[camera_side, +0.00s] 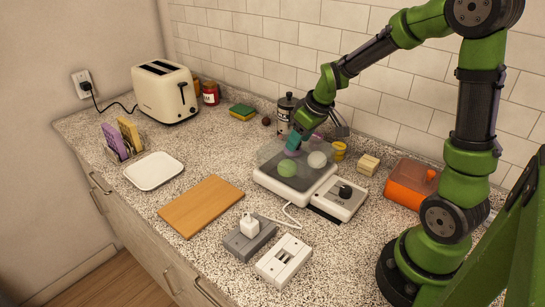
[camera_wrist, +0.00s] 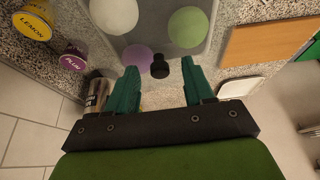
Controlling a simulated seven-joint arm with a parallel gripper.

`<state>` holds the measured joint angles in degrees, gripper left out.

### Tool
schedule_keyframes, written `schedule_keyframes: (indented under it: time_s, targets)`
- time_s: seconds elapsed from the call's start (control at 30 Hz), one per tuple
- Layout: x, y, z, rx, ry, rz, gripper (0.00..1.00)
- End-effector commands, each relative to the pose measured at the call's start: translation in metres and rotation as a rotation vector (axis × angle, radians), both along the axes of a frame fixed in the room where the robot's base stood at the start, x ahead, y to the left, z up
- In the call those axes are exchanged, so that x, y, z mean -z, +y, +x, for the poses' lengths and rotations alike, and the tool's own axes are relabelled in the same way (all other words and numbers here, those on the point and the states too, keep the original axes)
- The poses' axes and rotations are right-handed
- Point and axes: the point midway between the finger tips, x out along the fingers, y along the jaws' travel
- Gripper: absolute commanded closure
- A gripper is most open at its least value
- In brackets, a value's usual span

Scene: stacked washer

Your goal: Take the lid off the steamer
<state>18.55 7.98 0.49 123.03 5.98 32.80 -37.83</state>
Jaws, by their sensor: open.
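The steamer (camera_side: 340,198) is a white appliance with a dark knob, in the middle of the counter in the side view. Its lid (camera_side: 268,153) is a clear box over a green, a white and a purple round bun. In the wrist view the clear lid (camera_wrist: 150,45) shows with a black knob (camera_wrist: 160,66) on it. My gripper (camera_side: 293,143) is low over the lid. In the wrist view my gripper (camera_wrist: 158,70) is open, with the black knob between its teal fingertips, apart from both. Contact is hidden in the side view.
A cutting board (camera_side: 201,205) lies at the front left, and a white plate (camera_side: 154,171) beyond it. An orange box (camera_side: 409,184) is at right. A plugged socket block (camera_side: 248,240) lies in front.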

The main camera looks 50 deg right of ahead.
Motion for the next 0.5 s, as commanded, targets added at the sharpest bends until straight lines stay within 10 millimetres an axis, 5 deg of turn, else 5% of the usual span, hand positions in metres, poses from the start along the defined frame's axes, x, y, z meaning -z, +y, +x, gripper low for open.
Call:
schedule_keyframes:
  time_s: [0.23,0.5]
  targets:
    - [0.0013,0.0001,0.0009,0.0,-0.001,0.0,0.49]
    - [0.001,0.0001,0.0007,-0.001,-0.001,0.0,0.91]
